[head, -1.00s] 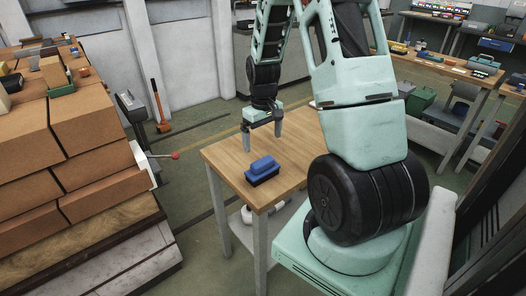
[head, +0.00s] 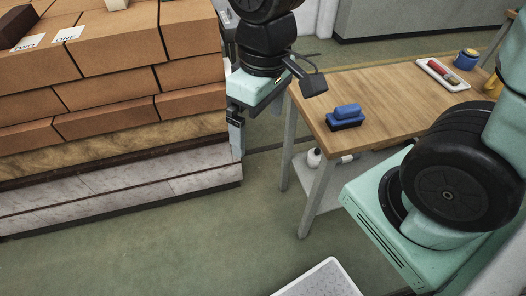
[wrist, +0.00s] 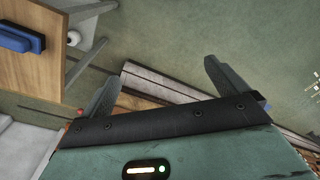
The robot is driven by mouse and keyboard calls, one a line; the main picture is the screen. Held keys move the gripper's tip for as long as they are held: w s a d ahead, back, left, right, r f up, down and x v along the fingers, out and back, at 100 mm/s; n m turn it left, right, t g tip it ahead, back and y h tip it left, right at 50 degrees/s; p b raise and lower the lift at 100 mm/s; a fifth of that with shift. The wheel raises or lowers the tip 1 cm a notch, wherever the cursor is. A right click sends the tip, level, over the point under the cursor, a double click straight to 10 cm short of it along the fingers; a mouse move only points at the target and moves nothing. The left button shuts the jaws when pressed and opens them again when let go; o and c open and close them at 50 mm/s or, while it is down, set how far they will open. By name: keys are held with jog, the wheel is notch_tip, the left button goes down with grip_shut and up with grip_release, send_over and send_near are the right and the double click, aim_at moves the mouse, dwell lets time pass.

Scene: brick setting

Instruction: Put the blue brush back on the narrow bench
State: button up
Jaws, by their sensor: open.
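The blue brush (head: 346,117) lies on the wooden bench top (head: 400,100), near its front left corner, with its blue handle up and its dark base down. It also shows at the left edge of the wrist view (wrist: 20,38). My gripper (head: 237,150) hangs left of the bench, beside the brick stack and clear of the brush. Its fingers are partly hidden in the head view. In the wrist view my gripper (wrist: 160,75) has its fingers spread wide with nothing between them.
A tall brick stack (head: 120,95) on a pale stone base (head: 120,190) stands close to my gripper on the left. A tray with a red item (head: 442,73) and a blue-and-yellow object (head: 466,59) are at the bench's back. Green floor (head: 230,240) is open in front.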

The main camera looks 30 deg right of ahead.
jog(key=s+a+n, duration=0.2)
jog(key=s+a, duration=0.1)
jog(key=s, duration=0.4)
jog(key=shift+s+a+r, duration=0.2)
jog(key=shift+a+r, duration=0.1)
jog(key=shift+r, duration=0.05)
dwell(0.6)
